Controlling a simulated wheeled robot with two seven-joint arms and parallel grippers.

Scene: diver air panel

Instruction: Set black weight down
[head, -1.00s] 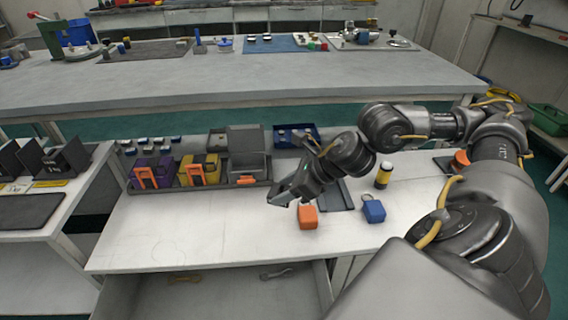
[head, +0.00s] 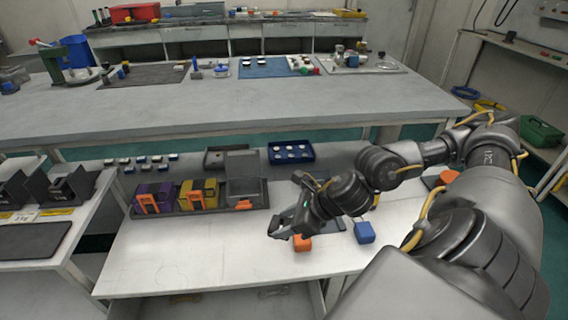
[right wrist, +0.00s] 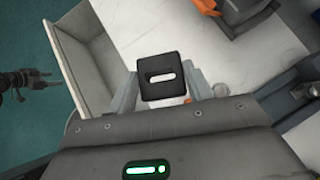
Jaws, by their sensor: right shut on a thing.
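The black weight (right wrist: 162,77) is a small dark block with a white slot mark on its face. In the right wrist view my right gripper (right wrist: 166,92) is shut on it, one finger on each side. In the head view my right gripper (head: 279,233) is over the front part of the white bench (head: 170,245), just left of an orange block (head: 302,243). The weight cannot be made out clearly there. A dark jointed shape (right wrist: 35,82) over the floor in the right wrist view looks like my left gripper. Its jaws are too small to read.
A blue block (head: 364,233) stands right of the orange block. A dark rack with purple (head: 154,195), yellow (head: 198,190) and grey (head: 243,175) bins lies along the bench's back. A blue tray (head: 291,153) stands behind. The bench's left front is clear.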

